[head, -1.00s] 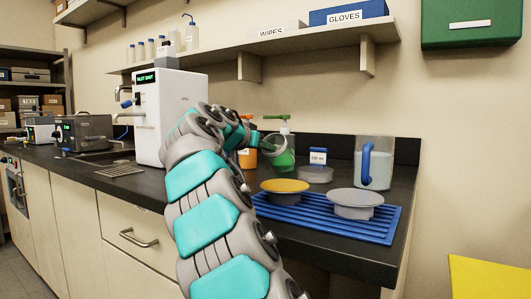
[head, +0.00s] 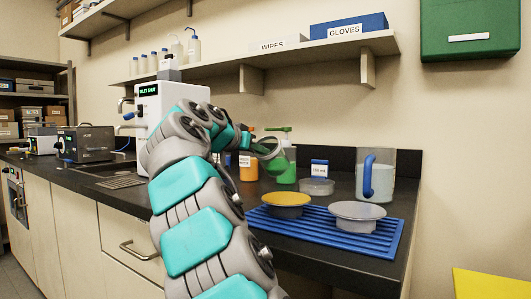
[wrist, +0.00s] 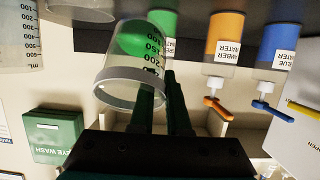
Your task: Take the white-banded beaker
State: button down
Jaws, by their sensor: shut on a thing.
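A clear beaker (wrist: 133,62) with a pale band at its rim and dark volume marks is held at my gripper (wrist: 163,92). In the wrist view the dark green fingers are close together at its side, shut on its wall as far as I can tell. The beaker also shows in the head view (head: 268,149), tilted and held above the counter beside the green bottle. My gripper in the head view (head: 248,142) is partly hidden by my arm.
A green bottle (head: 288,170) and an amber bottle (head: 248,171) stand close behind the beaker. To the right are a jug with a blue handle (head: 384,185) and a blue ribbed mat (head: 318,233) bearing yellow and grey discs. A shelf (head: 300,52) runs overhead.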

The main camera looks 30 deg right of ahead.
jog(key=s+a, duration=0.5)
jog(key=a, duration=0.7)
jog(key=shift+s+a+b, duration=0.15)
jog(key=shift+a+b, duration=0.2)
jog(key=shift+b, duration=0.1)
jog(key=c, duration=1.4)
grip_release()
jog(key=shift+c, duration=0.2)
grip_shut()
jog(key=shift+r, duration=0.1)
